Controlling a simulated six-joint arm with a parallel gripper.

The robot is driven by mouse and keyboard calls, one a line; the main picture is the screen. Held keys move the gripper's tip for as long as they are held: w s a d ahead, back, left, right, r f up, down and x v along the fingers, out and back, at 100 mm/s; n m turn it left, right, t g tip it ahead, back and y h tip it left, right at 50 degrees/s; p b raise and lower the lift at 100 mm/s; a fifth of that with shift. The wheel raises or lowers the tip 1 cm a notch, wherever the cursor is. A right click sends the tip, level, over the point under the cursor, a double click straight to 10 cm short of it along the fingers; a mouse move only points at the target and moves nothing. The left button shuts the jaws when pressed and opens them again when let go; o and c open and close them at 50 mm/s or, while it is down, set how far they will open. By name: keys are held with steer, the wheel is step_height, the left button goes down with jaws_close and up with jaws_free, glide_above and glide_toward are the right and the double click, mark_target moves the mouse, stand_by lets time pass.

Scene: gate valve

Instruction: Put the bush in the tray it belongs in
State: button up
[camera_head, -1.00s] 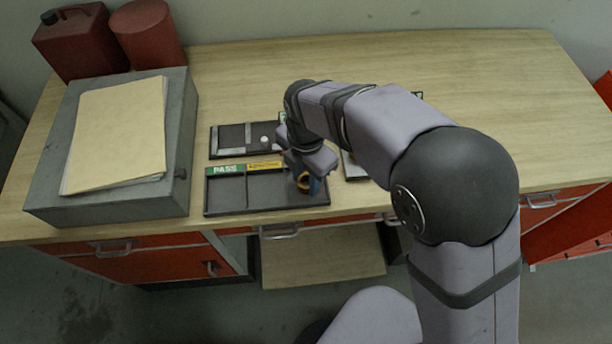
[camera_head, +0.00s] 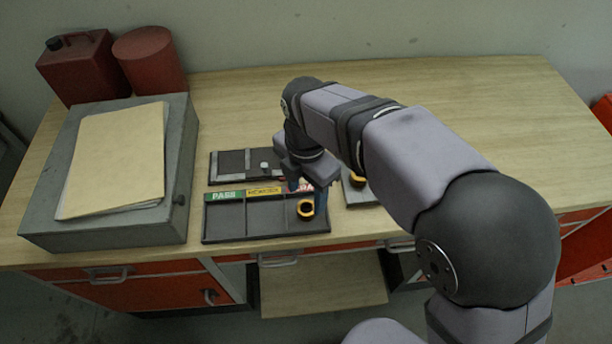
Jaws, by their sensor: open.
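A dark tray (camera_head: 224,222) with compartments lies near the table's front edge. A green PASS label (camera_head: 224,195) marks its left compartment, a yellow label (camera_head: 263,190) the middle one, and a red label, partly hidden, the right one. A dark bush with a gold-coloured rim (camera_head: 306,209) sits in the right compartment. My gripper (camera_head: 299,187) is open just behind and above this bush, apart from it as far as I can tell. Its fingers partly cover the red label. A second similar bush (camera_head: 357,181) shows on a grey piece to the right, partly hidden by my arm.
A dark holder (camera_head: 222,176) with small pale parts lies behind the tray. A grey box (camera_head: 112,232) with folders (camera_head: 115,160) stands at the left, with red containers (camera_head: 150,60) behind it. The table's back and right are clear.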

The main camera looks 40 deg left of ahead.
step_height(320, 180, up, 7)
steer(key=shift+f+b, duration=0.2)
steer(key=shift+b, duration=0.2)
steer(key=w+d+f+m, duration=0.3)
steer(key=w+d+m, duration=0.2)
steer(key=d+m, duration=0.45)
steer(key=w+d+f+m, duration=0.2)
steer(key=w+d+m, duration=0.4)
steer(key=d, duration=0.6)
steer(key=s+d+f+m, duration=0.3)
steer(key=s+d+m, duration=0.1)
steer(key=d+m, duration=0.5)
steer(key=s+d+f+m, duration=0.4)
steer(key=d+m, duration=0.5)
steer(key=m, duration=0.1)
steer(key=shift+s+d, duration=0.35)
steer(key=shift+s, duration=0.05)
